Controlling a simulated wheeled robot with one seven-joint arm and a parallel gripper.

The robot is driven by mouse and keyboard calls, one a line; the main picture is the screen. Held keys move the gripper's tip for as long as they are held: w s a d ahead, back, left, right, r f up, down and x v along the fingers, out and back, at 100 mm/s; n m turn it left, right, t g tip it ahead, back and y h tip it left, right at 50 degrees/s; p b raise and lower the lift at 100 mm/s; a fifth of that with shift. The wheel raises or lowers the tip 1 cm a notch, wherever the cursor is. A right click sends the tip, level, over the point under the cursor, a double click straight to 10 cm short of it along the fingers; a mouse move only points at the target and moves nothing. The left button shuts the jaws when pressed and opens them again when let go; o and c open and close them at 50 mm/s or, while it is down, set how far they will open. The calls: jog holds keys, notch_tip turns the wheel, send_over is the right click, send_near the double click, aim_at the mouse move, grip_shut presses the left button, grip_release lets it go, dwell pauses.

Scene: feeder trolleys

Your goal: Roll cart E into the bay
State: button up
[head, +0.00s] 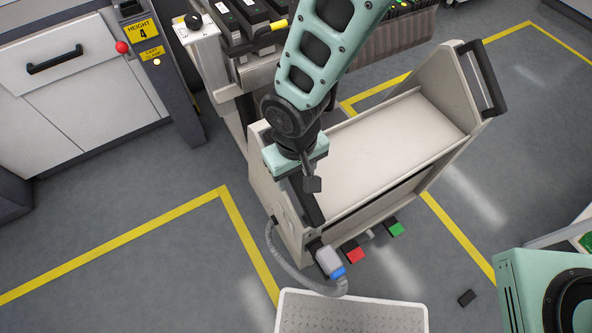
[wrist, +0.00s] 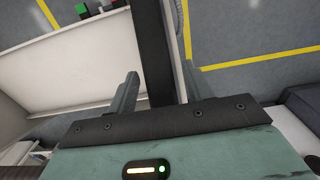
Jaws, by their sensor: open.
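A beige cart (head: 395,143) with a flat bare deck stands in the middle of the head view; no letter is readable on it, so I cannot confirm it is cart E. It has a black handle at its right end (head: 488,80) and another at its left end (head: 312,207). My gripper (head: 303,180) is at the left handle. In the wrist view its open fingers (wrist: 158,92) stand on either side of the black handle bar (wrist: 152,45), with gaps visible. A red pedal (head: 354,254) and a green pedal (head: 396,229) show at the cart's lower side.
A grey hose with a blue-ringed plug (head: 330,263) hangs at the cart's near corner. Behind stands a unit with feeders (head: 250,25). A post (head: 165,75) carries a "HEIGHT 4" sign. Yellow lines (head: 225,205) mark the floor. A grey textured platform (head: 350,315) lies in front.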

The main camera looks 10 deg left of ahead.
jog(key=shift+c, duration=0.3)
grip_shut()
